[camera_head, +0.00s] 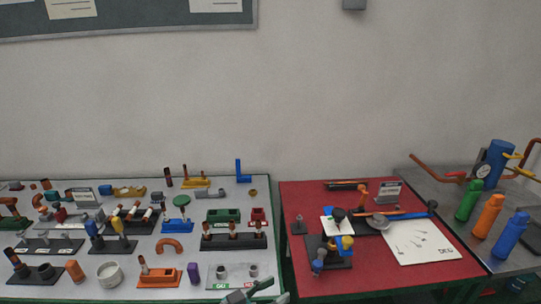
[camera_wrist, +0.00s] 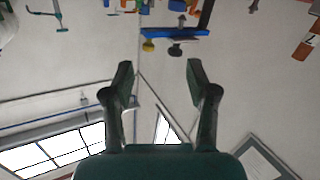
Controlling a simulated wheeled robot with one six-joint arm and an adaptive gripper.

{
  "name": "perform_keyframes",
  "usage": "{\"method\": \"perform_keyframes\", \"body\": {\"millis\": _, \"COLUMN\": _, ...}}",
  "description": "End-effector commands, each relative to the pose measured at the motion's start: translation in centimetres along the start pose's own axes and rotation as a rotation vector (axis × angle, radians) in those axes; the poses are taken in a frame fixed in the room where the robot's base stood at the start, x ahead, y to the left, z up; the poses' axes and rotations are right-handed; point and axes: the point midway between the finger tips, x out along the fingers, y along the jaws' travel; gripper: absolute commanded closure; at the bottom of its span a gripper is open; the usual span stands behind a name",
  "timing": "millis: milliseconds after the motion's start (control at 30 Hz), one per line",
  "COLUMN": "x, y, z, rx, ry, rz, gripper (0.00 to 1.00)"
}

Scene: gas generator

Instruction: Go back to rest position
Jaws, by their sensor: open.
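My gripper (camera_wrist: 158,72) shows in the wrist view with its two dark fingers spread wide apart. Nothing is between the fingers, and a pale wall or floor surface lies behind them. In the head view, a grey and green piece at the bottom edge may be part of my arm, but I cannot tell. The rest position itself is not marked in either view.
In the head view, a light table (camera_head: 190,230) at left holds several small parts. A red table (camera_head: 300,270) bears tools and a white board (camera_head: 420,242). A metal bench (camera_head: 520,262) at right carries green, orange and blue bottles. Windows (camera_wrist: 60,150) show in the wrist view.

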Motion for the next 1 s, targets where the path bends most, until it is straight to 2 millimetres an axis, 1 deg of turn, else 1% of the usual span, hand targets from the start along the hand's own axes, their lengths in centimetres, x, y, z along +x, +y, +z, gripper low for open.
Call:
{"method": "perform_keyframes", "body": {"millis": 33, "x": 0.8, "y": 0.4, "z": 1.1, "rx": -0.027, "ry": -0.006, "rz": -0.016, "gripper": 0.42}}
{"method": "perform_keyframes", "body": {"millis": 167, "x": 2.7, "y": 1.2, "z": 4.5, "rx": -0.105, "ry": -0.031, "rz": -0.083, "gripper": 0.42}}
{"method": "perform_keyframes", "body": {"millis": 267, "x": 4.4, "y": 2.4, "z": 7.9, "rx": -0.182, "ry": -0.059, "rz": -0.154, "gripper": 0.42}}
{"method": "perform_keyframes", "body": {"millis": 300, "x": 5.1, "y": 3.0, "z": 9.5, "rx": -0.215, "ry": -0.072, "rz": -0.188, "gripper": 0.42}}
{"method": "perform_keyframes", "body": {"millis": 400, "x": 6.5, "y": 4.8, "z": 13.4, "rx": -0.291, "ry": -0.107, "rz": -0.279, "gripper": 0.42}}
{"method": "perform_keyframes", "body": {"millis": 533, "x": 7.5, "y": 7.6, "z": 18.0, "rx": -0.373, "ry": -0.150, "rz": -0.397, "gripper": 0.42}}
{"method": "perform_keyframes", "body": {"millis": 600, "x": 7.7, "y": 9.3, "z": 20.2, "rx": -0.408, "ry": -0.173, "rz": -0.460, "gripper": 0.42}}
{"method": "perform_keyframes", "body": {"millis": 667, "x": 7.7, "y": 10.8, "z": 21.9, "rx": -0.431, "ry": -0.192, "rz": -0.514, "gripper": 0.42}}
{"method": "perform_keyframes", "body": {"millis": 700, "x": 7.6, "y": 11.9, "z": 23.0, "rx": -0.445, "ry": -0.204, "rz": -0.549, "gripper": 0.42}}
{"method": "perform_keyframes", "body": {"millis": 767, "x": 7.3, "y": 13.5, "z": 24.4, "rx": -0.461, "ry": -0.219, "rz": -0.602, "gripper": 0.42}}
{"method": "perform_keyframes", "body": {"millis": 800, "x": 7.0, "y": 14.6, "z": 25.2, "rx": -0.469, "ry": -0.230, "rz": -0.635, "gripper": 0.42}}
{"method": "perform_keyframes", "body": {"millis": 867, "x": 6.5, "y": 16.3, "z": 26.4, "rx": -0.476, "ry": -0.244, "rz": -0.687, "gripper": 0.42}}
{"method": "perform_keyframes", "body": {"millis": 900, "x": 6.0, "y": 17.5, "z": 27.0, "rx": -0.478, "ry": -0.252, "rz": -0.720, "gripper": 0.42}}
{"method": "perform_keyframes", "body": {"millis": 1000, "x": 4.8, "y": 20.4, "z": 28.1, "rx": -0.473, "ry": -0.269, "rz": -0.798, "gripper": 0.42}}
